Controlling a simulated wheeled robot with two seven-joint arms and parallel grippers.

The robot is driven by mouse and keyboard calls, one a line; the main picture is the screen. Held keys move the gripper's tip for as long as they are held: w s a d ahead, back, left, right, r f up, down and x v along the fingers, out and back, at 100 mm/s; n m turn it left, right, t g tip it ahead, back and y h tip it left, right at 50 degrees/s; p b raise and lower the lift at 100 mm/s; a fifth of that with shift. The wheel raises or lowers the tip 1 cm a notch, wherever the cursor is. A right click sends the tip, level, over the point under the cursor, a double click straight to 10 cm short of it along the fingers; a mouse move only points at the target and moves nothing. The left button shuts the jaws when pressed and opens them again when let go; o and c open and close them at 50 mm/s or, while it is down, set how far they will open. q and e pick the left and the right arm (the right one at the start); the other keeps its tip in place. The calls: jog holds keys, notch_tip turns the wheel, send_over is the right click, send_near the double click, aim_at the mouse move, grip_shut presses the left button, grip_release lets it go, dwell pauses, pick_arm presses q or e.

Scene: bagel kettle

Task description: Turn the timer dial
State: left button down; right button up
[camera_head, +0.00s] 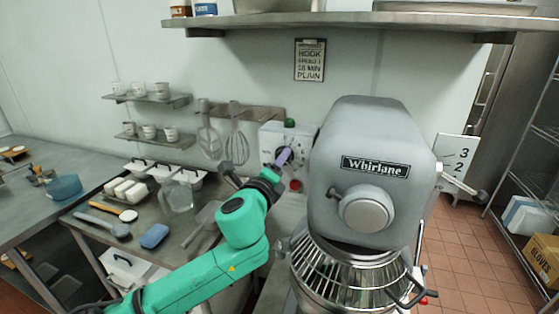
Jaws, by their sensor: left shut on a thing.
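The timer dial (280,151) is a small round dark control on the pale grey control box (269,137), left of the big grey mixer (371,140) marked "Whirlane". My right gripper is not in view.
The mixer's wire bowl guard (337,271) stands close to the right of my left arm. A steel side table (95,213) at left holds a clear jug (178,195), a blue sponge (154,236) and utensils. A whisk (237,147) hangs behind. A shelf (345,20) runs overhead.

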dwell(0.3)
pick_arm(q)
jog(key=shift+c, duration=1.5)
grip_release()
jog(key=b+v, duration=0.4)
jog(key=v, duration=1)
jog(key=shift+s, duration=0.25)
jog(key=shift+a, duration=0.1)
